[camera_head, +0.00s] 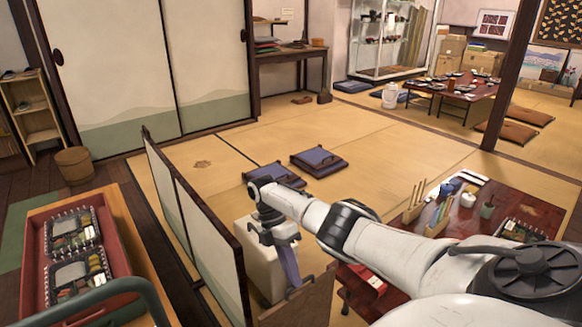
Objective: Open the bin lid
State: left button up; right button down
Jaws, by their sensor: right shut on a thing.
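A pale cream box, which looks like the bin (251,262), stands on the floor right of the low folding screen. A brown panel, which looks like its lid (306,304), stands tilted in front of the box, at the bottom centre. My right arm reaches in from the right and bends down at the wrist. My right gripper (290,288) points down in front of the box. It is shut at the panel's upper edge, by a small dark handle. The fingertips are small and partly hidden. The inside of the bin is not visible. My left gripper is not in view.
The folding screen (203,232) stands close left of the bin. A low table (525,208) with cups and utensils stands to the right, partly behind my arm. Two dark cushions (318,161) lie on open tatami beyond.

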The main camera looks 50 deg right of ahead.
aim_at(297, 296)
jog(key=c, duration=2.3)
grip_release()
jog(key=x, duration=0.2)
jog(key=shift+a+f, duration=0.2)
jog(key=shift+f, duration=0.25)
jog(key=o, duration=0.4)
jog(key=shift+w+d+f, duration=0.1)
jog(key=shift+w+f, duration=0.05)
jog(key=shift+f, duration=0.2)
jog(key=shift+o, duration=0.3)
jog(key=shift+r, duration=0.1)
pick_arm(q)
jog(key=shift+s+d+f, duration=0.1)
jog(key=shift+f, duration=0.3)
pick_arm(e)
jog(key=shift+d+r, duration=0.1)
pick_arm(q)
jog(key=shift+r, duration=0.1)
